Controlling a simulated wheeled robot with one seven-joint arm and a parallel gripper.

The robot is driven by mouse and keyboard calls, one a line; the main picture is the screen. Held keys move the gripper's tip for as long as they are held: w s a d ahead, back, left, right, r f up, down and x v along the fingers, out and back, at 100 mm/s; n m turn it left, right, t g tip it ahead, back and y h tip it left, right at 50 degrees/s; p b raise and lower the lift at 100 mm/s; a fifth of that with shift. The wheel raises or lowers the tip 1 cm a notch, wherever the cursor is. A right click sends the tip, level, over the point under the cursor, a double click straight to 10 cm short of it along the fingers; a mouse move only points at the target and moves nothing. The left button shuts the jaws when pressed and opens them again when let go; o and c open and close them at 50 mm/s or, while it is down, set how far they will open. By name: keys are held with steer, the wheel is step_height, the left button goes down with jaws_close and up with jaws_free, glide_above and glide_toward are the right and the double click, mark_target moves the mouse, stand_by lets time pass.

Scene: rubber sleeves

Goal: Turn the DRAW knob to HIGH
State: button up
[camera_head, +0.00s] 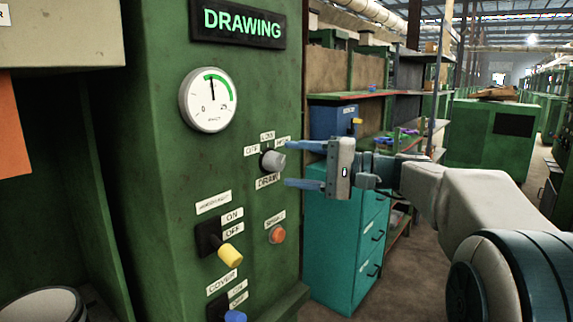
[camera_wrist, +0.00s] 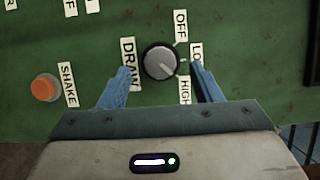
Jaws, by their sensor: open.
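The DRAW knob (camera_head: 272,161) is a grey round knob with a dark base on the green machine panel, above its DRAW label. In the wrist view the knob (camera_wrist: 160,62) has OFF, LOW and HIGH labels around it. A pale mark on its face points to the lower right, toward the HIGH label (camera_wrist: 185,92). My gripper (camera_head: 288,165) is open in front of the panel, its two blue fingers above and below the knob's height. In the wrist view my gripper (camera_wrist: 161,70) has a finger on each side of the knob, with visible gaps.
An orange SHAKE button (camera_head: 278,235) and a yellow-handled ON/OFF switch (camera_head: 230,254) sit below the knob. A gauge (camera_head: 209,99) and a lit DRAWING sign (camera_head: 238,23) are above. A teal drawer cabinet (camera_head: 335,240) stands right of the panel.

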steer(key=v, duration=1.1)
steer(key=shift+s, duration=0.1)
steer(key=s+a+f+m+g+h+p, duration=0.1)
steer(key=s+a+f+h+p, duration=0.25)
steer(key=s+f, duration=0.25)
steer(key=s+a+f+g+h+p, duration=0.1)
steer(key=s+a+f+h+p, duration=0.1)
steer(key=s+f+h, duration=0.35)
steer(key=s+d+f+n+h+p, duration=0.4)
steer(key=s+d+f+h, duration=0.3)
steer(key=s, duration=0.3)
steer(key=shift+d+f+h+p, duration=0.2)
steer(key=shift+f+h+p, duration=0.4)
steer(key=shift+f+h, duration=0.15)
steer(key=shift+s, duration=0.15)
steer(key=c, duration=0.5)
steer(key=shift+a, duration=0.15)
